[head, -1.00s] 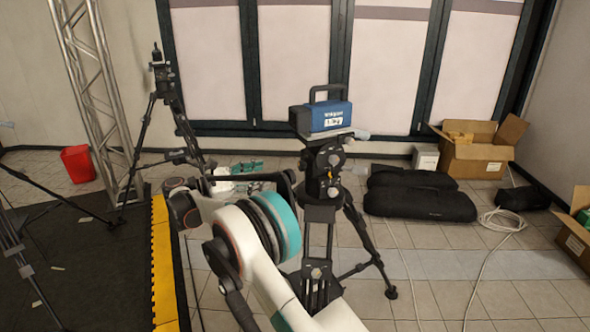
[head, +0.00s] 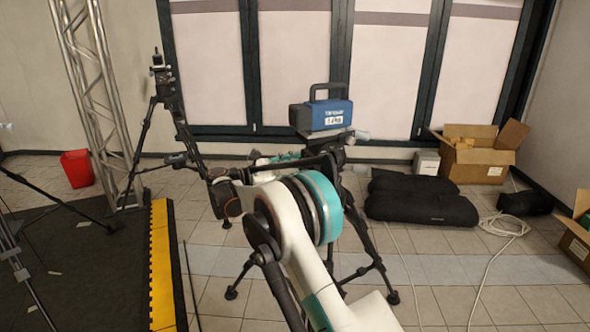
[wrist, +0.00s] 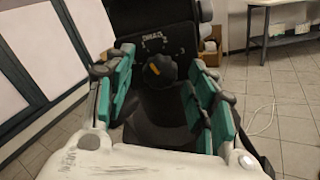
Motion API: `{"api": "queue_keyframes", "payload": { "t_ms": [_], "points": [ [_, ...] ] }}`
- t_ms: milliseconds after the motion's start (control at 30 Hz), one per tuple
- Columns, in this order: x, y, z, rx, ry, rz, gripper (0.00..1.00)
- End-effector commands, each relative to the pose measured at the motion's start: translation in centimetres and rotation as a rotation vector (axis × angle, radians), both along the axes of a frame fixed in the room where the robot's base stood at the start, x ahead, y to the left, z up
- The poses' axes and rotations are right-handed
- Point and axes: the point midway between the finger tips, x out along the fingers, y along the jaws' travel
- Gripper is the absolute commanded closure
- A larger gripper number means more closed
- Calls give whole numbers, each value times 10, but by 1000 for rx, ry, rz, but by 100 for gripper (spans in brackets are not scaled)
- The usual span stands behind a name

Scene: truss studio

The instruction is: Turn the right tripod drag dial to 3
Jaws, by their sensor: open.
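The right tripod (head: 374,262) stands in the middle of the head view, its head mostly hidden behind my arm. In the wrist view its dark drag panel (wrist: 178,52) shows white lettering and small numbers. The black round drag dial (wrist: 168,70) sits on it, with an orange mark (wrist: 153,68) on its upper left side. I cannot read surely which number the mark meets. My gripper (wrist: 162,82) is open, green pads left and right of the dial, with gaps on both sides. I see no contact.
A blue case (head: 325,116) sits on top of the tripod. Another tripod (head: 166,90) stands at left beside a metal truss (head: 90,85). Black bags (head: 420,205), an open carton (head: 478,155) and a loose cable (head: 503,226) lie at right.

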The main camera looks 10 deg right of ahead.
Motion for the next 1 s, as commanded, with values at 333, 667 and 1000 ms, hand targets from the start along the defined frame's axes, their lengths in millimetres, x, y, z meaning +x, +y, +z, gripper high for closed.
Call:
{"api": "queue_keyframes", "payload": {
  "t_ms": [333, 667, 1000],
  "points": [
    [0, 0, 0, 0, 0, 0, 93],
    [0, 0, 0, 5, -26, 0, 93],
    [0, 0, 1, 44, -221, 0, 93]
  ]
}}
